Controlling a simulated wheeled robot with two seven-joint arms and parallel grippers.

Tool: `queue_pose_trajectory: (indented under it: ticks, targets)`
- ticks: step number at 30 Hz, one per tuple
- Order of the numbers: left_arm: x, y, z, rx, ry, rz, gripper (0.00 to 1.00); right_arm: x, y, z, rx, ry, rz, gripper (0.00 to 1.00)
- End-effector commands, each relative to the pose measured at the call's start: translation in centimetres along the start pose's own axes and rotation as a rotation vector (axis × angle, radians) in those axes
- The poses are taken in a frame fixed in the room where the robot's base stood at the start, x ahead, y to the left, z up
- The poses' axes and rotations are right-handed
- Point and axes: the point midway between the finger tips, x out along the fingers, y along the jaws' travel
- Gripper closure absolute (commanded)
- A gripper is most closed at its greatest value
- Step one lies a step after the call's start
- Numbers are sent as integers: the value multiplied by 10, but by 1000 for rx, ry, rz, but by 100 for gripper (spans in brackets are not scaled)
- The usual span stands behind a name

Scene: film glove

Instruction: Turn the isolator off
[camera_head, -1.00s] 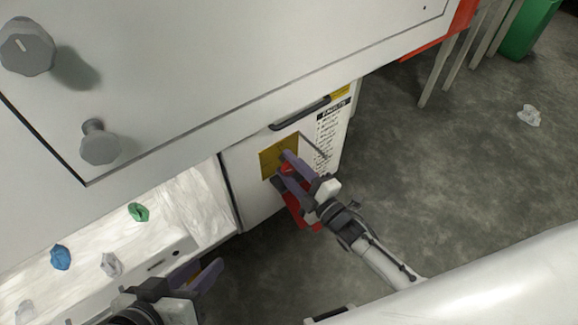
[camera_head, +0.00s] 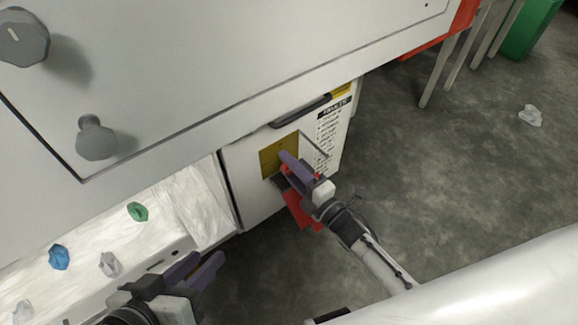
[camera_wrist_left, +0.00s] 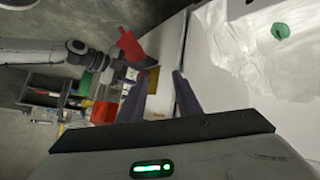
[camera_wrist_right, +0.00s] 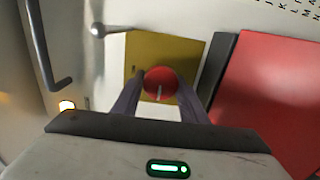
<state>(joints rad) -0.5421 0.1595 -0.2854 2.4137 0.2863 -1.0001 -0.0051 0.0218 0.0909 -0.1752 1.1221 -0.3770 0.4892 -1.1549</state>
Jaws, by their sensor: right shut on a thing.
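The isolator is a round red knob (camera_wrist_right: 161,83) with a pale mark, on a yellow plate (camera_wrist_right: 180,52) in the right wrist view. The plate (camera_head: 272,158) sits on the white cabinet front in the head view. My right gripper (camera_head: 285,168) is at the plate. In its wrist view its two fingers (camera_wrist_right: 160,98) are shut on the knob, one on each side. My left gripper (camera_head: 210,270) is open and empty, near the white work surface and away from the isolator.
A red panel (camera_wrist_right: 270,95) stands beside the yellow plate; it hangs below my right gripper in the head view (camera_head: 300,212). A dark handle (camera_head: 300,111) is above the plate. Green (camera_head: 138,212) and blue (camera_head: 60,257) crumpled pieces lie on the white surface.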

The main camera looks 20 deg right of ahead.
Motion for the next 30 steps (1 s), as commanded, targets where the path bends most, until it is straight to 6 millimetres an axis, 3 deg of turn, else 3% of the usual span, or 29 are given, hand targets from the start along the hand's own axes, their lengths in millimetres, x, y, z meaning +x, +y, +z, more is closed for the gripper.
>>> queue_pose_trajectory:
  ticks: [6, 7, 10, 20, 23, 30]
  targets:
    - [1, 0, 2, -2, -5, 1, 69, 0, 0, 0, -3, 1, -1, 84]
    - [1, 0, 2, -2, -6, 1, 69, 0, 0, 0, -3, 1, -1, 58]
    - [1, 0, 4, -3, -8, 0, 69, 0, 0, 0, -3, 0, -1, 44]
    - [1, 0, 4, -3, -13, -1, 69, -3, 0, 0, -1, 0, -2, 44]
    - [-1, -1, 3, 2, -19, -7, 69, -15, 1, 0, 0, -1, -4, 44]
    - [-1, -10, 14, 16, -79, -45, 69, -62, 2, 0, -1, -1, -5, 44]
